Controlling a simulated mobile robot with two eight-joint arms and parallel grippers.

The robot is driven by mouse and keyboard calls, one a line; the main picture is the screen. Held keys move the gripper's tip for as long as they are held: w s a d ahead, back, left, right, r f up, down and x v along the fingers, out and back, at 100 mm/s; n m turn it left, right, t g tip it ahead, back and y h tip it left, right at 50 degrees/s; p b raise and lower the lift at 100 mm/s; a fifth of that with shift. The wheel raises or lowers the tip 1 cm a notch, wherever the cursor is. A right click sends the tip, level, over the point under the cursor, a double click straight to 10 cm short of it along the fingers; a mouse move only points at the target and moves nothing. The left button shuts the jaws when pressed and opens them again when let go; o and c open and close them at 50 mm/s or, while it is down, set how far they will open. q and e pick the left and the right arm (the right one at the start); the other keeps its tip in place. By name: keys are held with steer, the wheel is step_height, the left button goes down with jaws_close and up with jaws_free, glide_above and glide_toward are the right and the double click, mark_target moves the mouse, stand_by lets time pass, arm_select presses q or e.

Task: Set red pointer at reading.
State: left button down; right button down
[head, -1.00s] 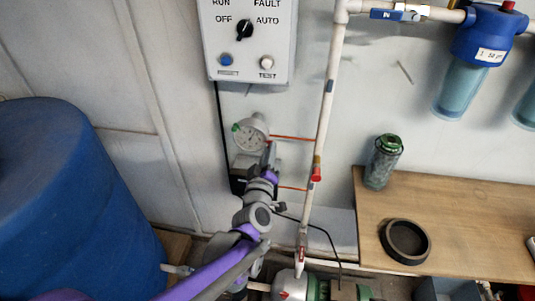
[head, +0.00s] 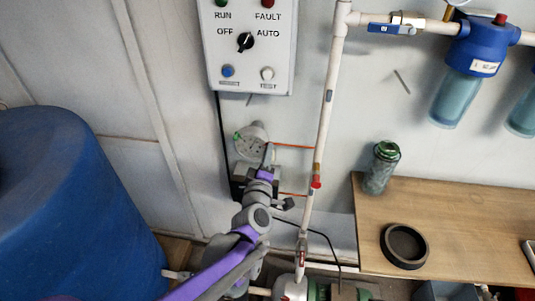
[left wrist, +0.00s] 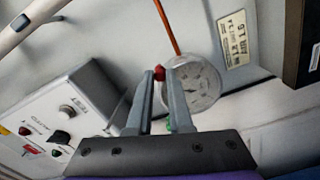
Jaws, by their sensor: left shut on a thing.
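A round pressure gauge with a pale dial (head: 251,143) is on the wall below the control box. It also shows in the left wrist view (left wrist: 200,86), where the dial is tilted and its numbers are too blurred to read. My left gripper (head: 269,154) is at the right side of the gauge in the head view. In the left wrist view its two fingers (left wrist: 158,76) are at the gauge rim, closed on a small red piece (left wrist: 159,72), which looks like the red pointer's knob. A green mark (head: 237,135) shows at the gauge's left edge. My right gripper is not in view.
A grey control box (head: 250,55) hangs above the gauge. A white vertical pipe (head: 328,110) and thin orange tubes (head: 295,146) run to the right of it. A blue tank (head: 70,200) stands left. A wooden shelf (head: 460,225) holds a green-topped cartridge (head: 381,167) and a black ring (head: 404,245).

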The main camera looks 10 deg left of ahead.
arm_select(q)
steer(key=c, duration=0.8)
jaws_free()
steer(key=s, duration=1.1)
steer(key=shift+w, duration=0.1)
